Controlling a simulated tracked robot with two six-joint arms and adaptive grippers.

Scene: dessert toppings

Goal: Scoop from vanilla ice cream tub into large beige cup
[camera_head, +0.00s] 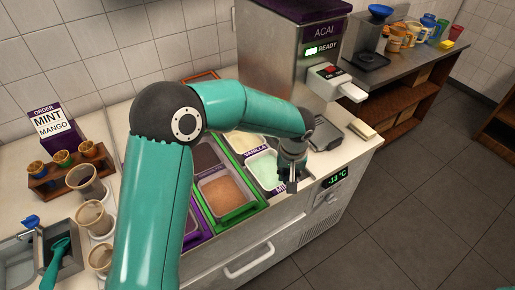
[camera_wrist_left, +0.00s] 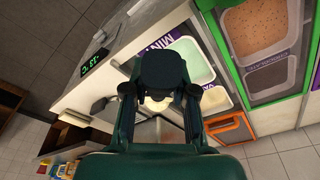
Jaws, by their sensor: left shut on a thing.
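The vanilla tub (camera_head: 243,141), with pale yellow ice cream, sits at the back of the freezer counter in the head view, partly hidden by my left arm. My left gripper (camera_head: 291,186) is over the front right, beside the mint tub (camera_head: 264,170). It is shut on a dark tool (camera_wrist_left: 163,68), which the wrist view shows at the fingers; its shape is hard to make out. The large beige cup (camera_head: 85,181) stands upright at the left, the rearmost of a row of cups. My right gripper is not in view.
A teal scoop (camera_head: 58,257) rests in a dark well at the lower left. The acai machine (camera_head: 290,50) stands behind the tubs. My arm crosses between tubs and cups.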

